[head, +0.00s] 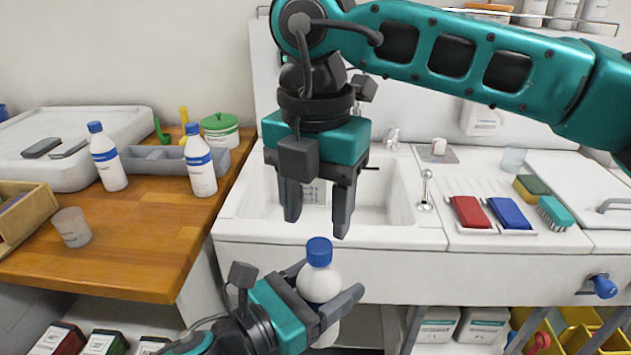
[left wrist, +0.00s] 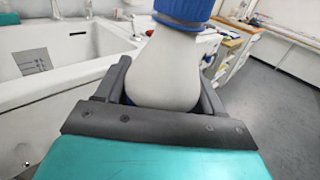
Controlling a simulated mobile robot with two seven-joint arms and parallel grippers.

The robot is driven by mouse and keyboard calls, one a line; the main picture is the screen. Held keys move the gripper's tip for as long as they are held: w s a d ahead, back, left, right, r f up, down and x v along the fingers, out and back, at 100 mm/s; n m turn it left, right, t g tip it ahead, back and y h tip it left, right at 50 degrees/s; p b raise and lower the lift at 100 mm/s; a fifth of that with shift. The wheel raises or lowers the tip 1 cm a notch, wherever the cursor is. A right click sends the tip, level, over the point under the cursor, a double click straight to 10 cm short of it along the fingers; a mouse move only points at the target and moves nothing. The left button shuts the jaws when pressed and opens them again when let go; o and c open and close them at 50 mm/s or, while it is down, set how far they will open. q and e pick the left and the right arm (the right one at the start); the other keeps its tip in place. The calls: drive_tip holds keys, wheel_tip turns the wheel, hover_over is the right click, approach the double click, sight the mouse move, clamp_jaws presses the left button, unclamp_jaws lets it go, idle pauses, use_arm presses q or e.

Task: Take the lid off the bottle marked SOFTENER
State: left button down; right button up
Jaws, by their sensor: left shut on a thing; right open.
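A white bottle (head: 319,283) with a blue lid (head: 319,251) is held upright in front of the sink. My left gripper (head: 326,291) is shut on its body. The lid is on the bottle. In the left wrist view the bottle (left wrist: 168,68) stands between the fingers, with the blue lid (left wrist: 184,10) cut by the top edge. My right gripper (head: 317,224) is open and empty just above the lid, fingers pointing down, apart from it. The held bottle's label is mostly hidden, and I cannot read any marking.
Two similar blue-lidded bottles, one left (head: 108,158) and one right (head: 200,162), stand on the wooden counter (head: 150,245) beside a grey tray (head: 160,161). A cup (head: 72,227) stands near its front. Behind the grippers is a sink (head: 385,205); red (head: 470,212) and blue (head: 508,212) items lie right.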

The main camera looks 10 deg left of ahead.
sight(317, 244)
drive_tip(key=shift+f, duration=2.25)
